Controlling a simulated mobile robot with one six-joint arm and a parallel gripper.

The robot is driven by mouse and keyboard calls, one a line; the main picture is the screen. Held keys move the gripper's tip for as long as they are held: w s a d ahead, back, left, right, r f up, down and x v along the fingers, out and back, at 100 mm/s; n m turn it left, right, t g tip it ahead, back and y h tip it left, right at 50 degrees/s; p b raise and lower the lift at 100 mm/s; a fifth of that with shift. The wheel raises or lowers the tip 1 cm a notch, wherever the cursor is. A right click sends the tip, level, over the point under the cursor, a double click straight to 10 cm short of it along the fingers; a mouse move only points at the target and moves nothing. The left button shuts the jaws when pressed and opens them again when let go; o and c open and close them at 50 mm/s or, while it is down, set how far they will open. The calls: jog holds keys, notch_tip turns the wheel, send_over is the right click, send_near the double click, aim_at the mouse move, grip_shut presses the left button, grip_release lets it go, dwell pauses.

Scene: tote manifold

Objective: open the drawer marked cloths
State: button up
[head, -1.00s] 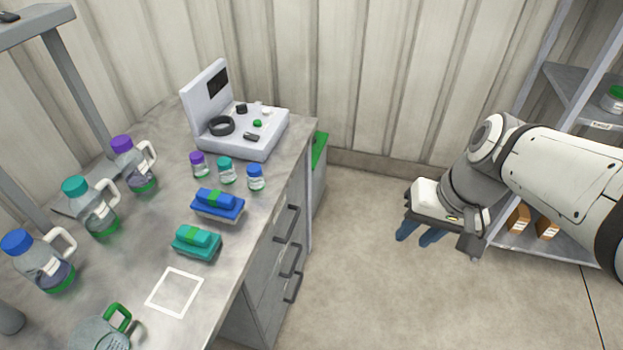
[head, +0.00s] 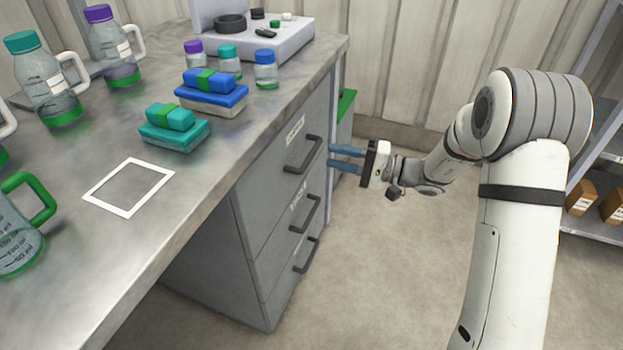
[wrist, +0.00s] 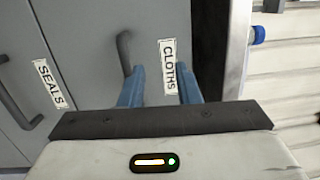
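The drawer marked cloths (head: 275,165) is the top one in the grey cabinet under the bench and appears shut. Its label (wrist: 169,67) reads CLOTHS in the wrist view. Its dark bar handle (head: 304,155) also shows in the wrist view (wrist: 123,50). My gripper (head: 331,156) is open and empty, its two blue fingers pointing at the drawer front. In the wrist view the fingers (wrist: 161,80) straddle the label's line of sight, and the handle lies just left of the left finger. I cannot tell whether they touch.
Below is the drawer marked seals (wrist: 47,84), with its own handle (head: 305,214), and a third drawer with a handle (head: 307,255). The bench top (head: 150,255) overhangs above, carrying bottles and cloth stacks. A green-lidded bin (head: 345,104) stands behind the cabinet. The floor in front is clear.

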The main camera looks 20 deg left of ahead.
aim_at(311, 153)
jog(key=w+f+m+t+y+b, duration=0.1)
jog(key=w+f+t+y+b, duration=0.1)
jog(key=w+f, duration=0.3)
jog(key=x, duration=0.2)
jog(key=f+b+x, duration=0.1)
jog(key=x, duration=0.2)
jog(key=s+b+x, duration=0.1)
jog(key=x, duration=0.2)
jog(key=shift+a+f, duration=0.2)
jog(key=shift+f, duration=0.1)
jog(key=shift+c, duration=0.5)
jog(key=shift+s, duration=0.1)
grip_shut()
